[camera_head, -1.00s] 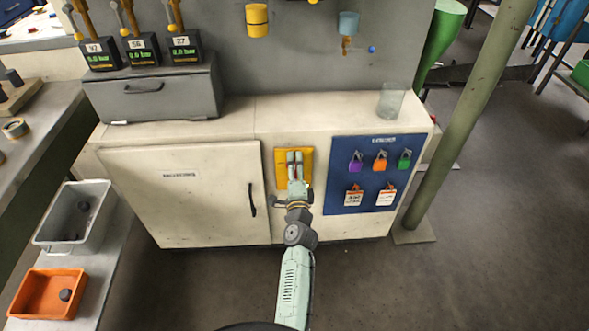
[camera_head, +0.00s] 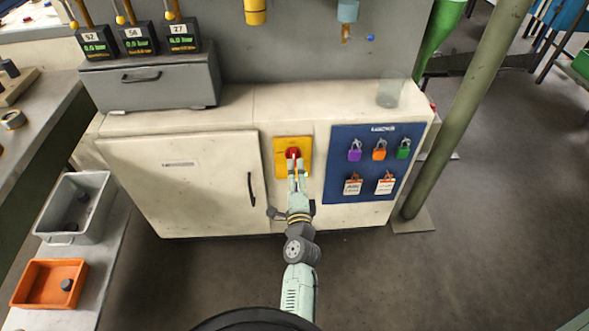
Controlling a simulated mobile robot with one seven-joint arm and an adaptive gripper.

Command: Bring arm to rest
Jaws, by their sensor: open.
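My gripper (camera_head: 297,176) is at the front of the white cabinet, just below and in front of a yellow plate (camera_head: 281,153) with a red knob (camera_head: 293,152). The gripper is open, with its fingers pointing up toward the knob. Nothing shows between the fingers. I cannot tell whether the fingertips touch the knob. My arm reaches forward from the bottom middle of the picture.
The white cabinet (camera_head: 190,190) has a black handle. A blue board (camera_head: 366,134) with coloured padlocks and tags is right of my gripper. A green post (camera_head: 462,110) stands farther right. A grey bin (camera_head: 98,226) and an orange tray (camera_head: 24,291) are at left. Open floor lies at right.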

